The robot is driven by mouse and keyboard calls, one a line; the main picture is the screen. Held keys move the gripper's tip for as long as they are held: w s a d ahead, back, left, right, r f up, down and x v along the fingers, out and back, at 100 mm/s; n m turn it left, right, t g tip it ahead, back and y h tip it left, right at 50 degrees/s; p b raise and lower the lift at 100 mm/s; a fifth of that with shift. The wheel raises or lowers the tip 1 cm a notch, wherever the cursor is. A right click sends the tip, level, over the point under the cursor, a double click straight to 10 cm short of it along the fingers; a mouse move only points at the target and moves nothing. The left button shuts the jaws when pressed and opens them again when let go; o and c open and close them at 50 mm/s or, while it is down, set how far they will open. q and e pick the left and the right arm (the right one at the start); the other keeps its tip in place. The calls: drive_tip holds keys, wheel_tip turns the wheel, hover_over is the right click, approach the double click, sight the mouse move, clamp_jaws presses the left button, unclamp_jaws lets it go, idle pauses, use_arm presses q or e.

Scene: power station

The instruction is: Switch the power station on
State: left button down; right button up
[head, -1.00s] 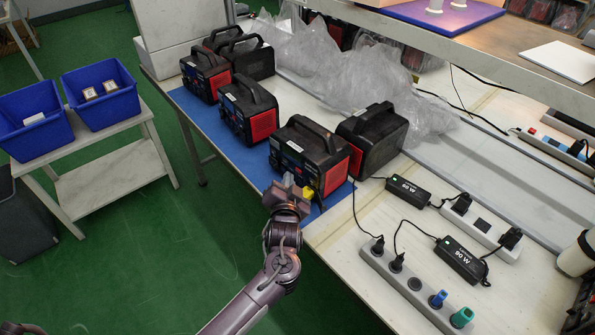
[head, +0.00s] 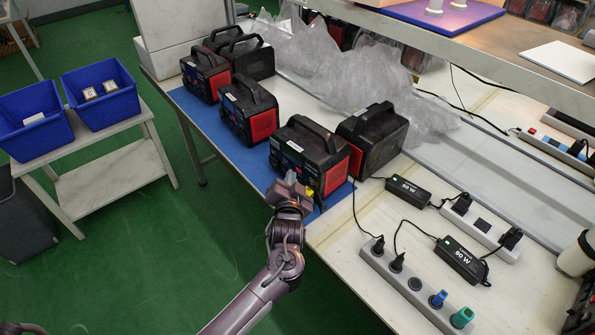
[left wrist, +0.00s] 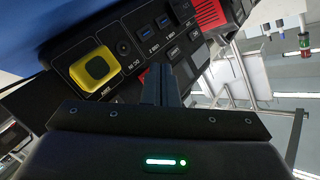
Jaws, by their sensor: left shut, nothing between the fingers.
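The nearest power station (head: 312,137), black with red sides and a top handle, stands at the front edge of the bench. My left gripper (head: 291,180) is at its front panel, shut and empty. In the left wrist view, the shut fingers (left wrist: 165,76) point at the panel (left wrist: 128,62), close to its small buttons and labels. Whether the tips touch it I cannot tell. A yellow socket cover (left wrist: 95,67) and blue USB ports (left wrist: 155,27) show beside them. The fingers hide part of the panel. My right gripper is not in view.
More power stations (head: 248,110) stand along the blue mat (head: 190,103). Power strips (head: 414,284) and 90 W adapters (head: 461,259) with cables lie to the right. Plastic wrap (head: 340,65) is behind. Blue bins (head: 102,92) stand on a side table at the left.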

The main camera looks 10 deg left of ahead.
use_arm(q)
drive_tip(key=shift+w+d, duration=0.25)
drive_tip(key=shift+w, duration=0.1)
idle(0.4)
drive_tip(key=shift+s+a+r+p, duration=0.1)
drive_tip(key=shift+s+a+p, duration=0.25)
drive_tip(key=shift+s+p, duration=0.25)
drive_tip(key=shift+s+a, duration=0.15)
